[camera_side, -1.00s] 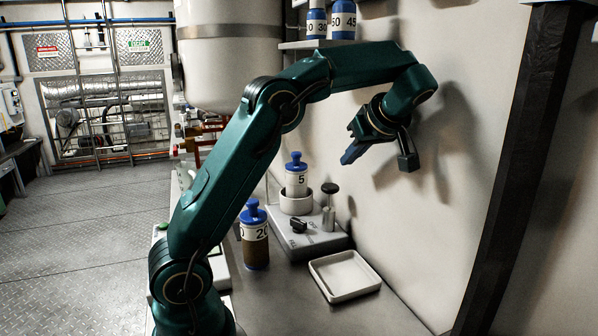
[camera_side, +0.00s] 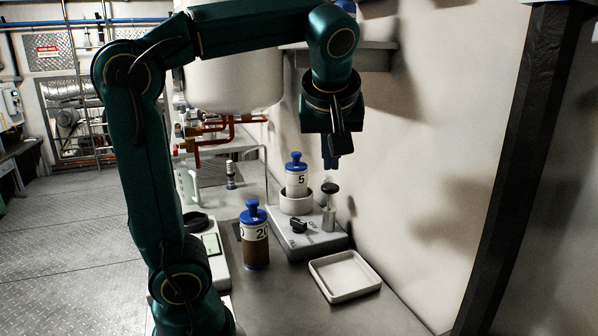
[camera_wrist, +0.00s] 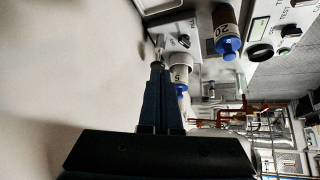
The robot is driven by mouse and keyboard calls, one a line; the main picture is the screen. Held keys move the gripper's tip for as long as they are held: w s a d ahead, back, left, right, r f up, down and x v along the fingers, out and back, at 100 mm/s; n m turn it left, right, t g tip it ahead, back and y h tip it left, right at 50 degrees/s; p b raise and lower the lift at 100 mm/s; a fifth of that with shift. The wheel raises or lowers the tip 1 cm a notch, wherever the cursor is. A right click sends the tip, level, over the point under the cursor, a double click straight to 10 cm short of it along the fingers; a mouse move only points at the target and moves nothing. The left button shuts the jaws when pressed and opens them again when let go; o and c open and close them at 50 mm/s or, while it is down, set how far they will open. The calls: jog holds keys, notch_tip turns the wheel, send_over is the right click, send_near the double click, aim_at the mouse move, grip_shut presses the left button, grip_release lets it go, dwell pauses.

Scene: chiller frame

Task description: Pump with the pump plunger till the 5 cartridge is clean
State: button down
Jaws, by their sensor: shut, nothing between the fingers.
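The 5 cartridge (camera_side: 296,178), white-bodied with a blue cap, stands upright in a white round holder (camera_side: 296,203) on the grey pump unit (camera_side: 318,240). The pump plunger (camera_side: 330,188) has a black round knob on a thin rod above a metal cylinder, and its knob is up. My gripper (camera_side: 331,162) is shut and empty, pointing down a little above the knob, apart from it. In the wrist view, my gripper's fingers (camera_wrist: 157,68) are together and partly hide the plunger. The 5 cartridge (camera_wrist: 181,74) is just right of them there.
A 20 cartridge (camera_side: 255,240) with brown contents stands left of the pump unit. An empty white tray (camera_side: 345,276) lies in front. A dark selector knob (camera_side: 298,225) sits on the unit. The wall (camera_side: 430,200) is close on the right. A shelf (camera_side: 350,58) is above.

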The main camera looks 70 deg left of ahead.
jog(key=s+d+f+m+t+h, duration=0.2)
jog(key=s+d+f+m+h, duration=0.4)
jog(key=s+d+f+m, duration=0.2)
jog(key=d+f+m, duration=0.2)
jog(key=d+m, duration=0.2)
jog(key=m, duration=0.1)
jog(key=shift+s+f, duration=0.15)
jog(key=shift+f, duration=0.2)
jog(key=w+a+r+n+g+y, duration=0.2)
jog(key=w+a+r+n+y, duration=0.55)
jog(key=a+r+n, duration=0.6)
jog(key=w+a+f+n+g+y, duration=0.1)
jog(key=w+a+f+n+g, duration=0.1)
jog(key=w+a, duration=0.4)
jog(key=shift+w+f+n+g, duration=0.15)
jog(key=shift+w+n+g, duration=0.55)
jog(key=shift+w+n, duration=0.7)
